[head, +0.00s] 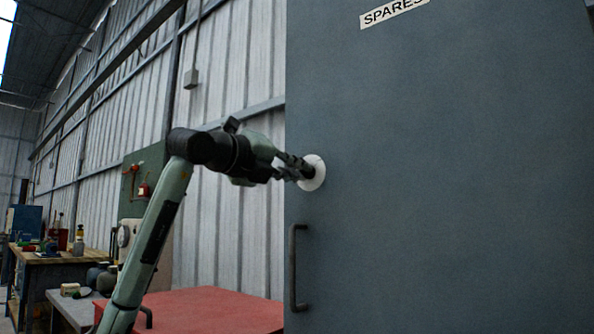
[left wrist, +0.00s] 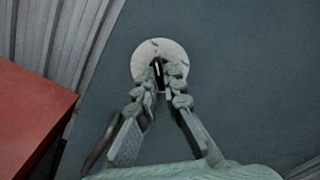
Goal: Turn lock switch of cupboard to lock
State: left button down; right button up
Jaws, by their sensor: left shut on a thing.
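The cupboard (head: 430,180) is a tall blue-grey door with a "SPARES" label (head: 393,12) near its top. Its lock switch sits on a round pale plate (head: 317,182) near the door's left edge. In the left wrist view the plate (left wrist: 172,50) shows a dark knob (left wrist: 158,73) at its middle. My left gripper (head: 305,171) reaches in from the left and its fingertips are at the knob. In the left wrist view the fingers (left wrist: 160,88) are closed on both sides of the knob, which they partly hide. My right gripper is not in view.
A dark vertical handle (head: 293,268) stands out from the door below the lock. A red-topped surface (head: 215,308) lies to the left of the cupboard. A workbench (head: 45,262) with bottles and tools stands far left. A corrugated wall is behind.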

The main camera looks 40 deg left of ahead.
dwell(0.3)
pick_arm(q)
jog(key=c, duration=1.6)
grip_release()
jog(key=shift+c, duration=0.2)
jog(key=s, duration=1.2)
jog(key=shift+a, duration=0.45)
